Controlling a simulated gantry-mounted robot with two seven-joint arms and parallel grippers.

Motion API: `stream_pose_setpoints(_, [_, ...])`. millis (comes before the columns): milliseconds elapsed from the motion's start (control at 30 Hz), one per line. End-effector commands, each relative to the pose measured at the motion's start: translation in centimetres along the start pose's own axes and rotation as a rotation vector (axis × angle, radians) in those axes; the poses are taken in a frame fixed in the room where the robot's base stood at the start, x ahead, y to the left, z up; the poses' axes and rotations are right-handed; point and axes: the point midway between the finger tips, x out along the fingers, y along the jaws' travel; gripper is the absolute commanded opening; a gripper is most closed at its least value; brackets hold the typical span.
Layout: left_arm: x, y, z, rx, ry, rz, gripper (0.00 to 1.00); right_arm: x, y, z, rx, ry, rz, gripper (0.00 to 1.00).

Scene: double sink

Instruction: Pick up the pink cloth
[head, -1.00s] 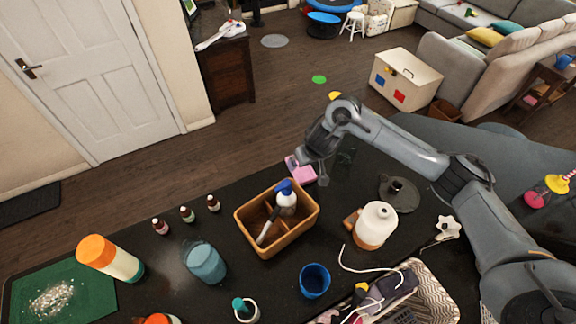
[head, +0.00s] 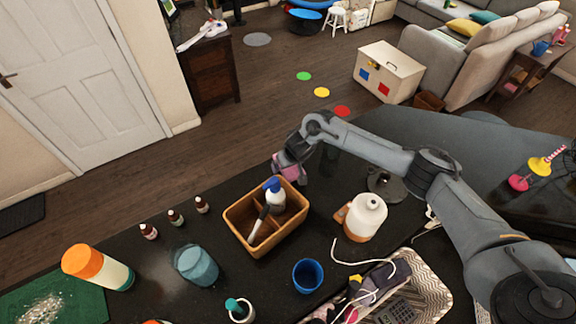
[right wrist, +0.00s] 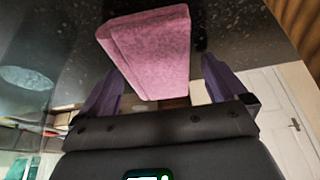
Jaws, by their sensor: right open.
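The pink cloth (right wrist: 150,50) is a folded block on the dark counter, seen close up in the right wrist view. My right gripper (right wrist: 162,66) is open, with one purple finger on each side of the cloth. A gap shows beside the right finger; whether the left finger touches the cloth is unclear. In the head view the right gripper (head: 290,168) is at the counter's far edge, just behind the wooden caddy, and mostly hides the cloth. My left gripper is not in view.
The wooden caddy (head: 236,222) with a blue-capped bottle (head: 275,197) and a brush stands right beside the gripper. Several small bottles stand to the left along the far edge.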

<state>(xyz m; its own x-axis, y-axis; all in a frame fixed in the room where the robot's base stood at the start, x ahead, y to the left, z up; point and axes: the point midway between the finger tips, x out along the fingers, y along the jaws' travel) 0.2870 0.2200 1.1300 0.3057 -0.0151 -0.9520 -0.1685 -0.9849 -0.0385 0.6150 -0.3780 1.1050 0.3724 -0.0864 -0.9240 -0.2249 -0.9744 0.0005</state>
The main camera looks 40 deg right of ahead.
Motion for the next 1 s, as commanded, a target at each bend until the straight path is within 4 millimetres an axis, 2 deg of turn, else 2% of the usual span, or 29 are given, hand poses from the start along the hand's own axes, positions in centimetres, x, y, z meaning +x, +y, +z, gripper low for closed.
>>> stream_pose_setpoints(233, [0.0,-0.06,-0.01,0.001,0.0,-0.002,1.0,0.14,-0.03,-0.02,-0.001,0.001,-0.001,0.99])
stream_pose_setpoints(267, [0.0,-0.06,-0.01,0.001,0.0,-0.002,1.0,0.14,-0.03,-0.02,-0.001,0.001,-0.001,0.96])
stream_pose_setpoints(633, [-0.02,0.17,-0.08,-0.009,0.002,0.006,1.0,0.13,-0.02,0.0,0.0,0.0,-0.001,0.39])
stream_pose_setpoints(1000, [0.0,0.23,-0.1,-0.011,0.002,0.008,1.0,-0.2,-0.02,-0.17,0.0,0.001,-0.001,0.39])
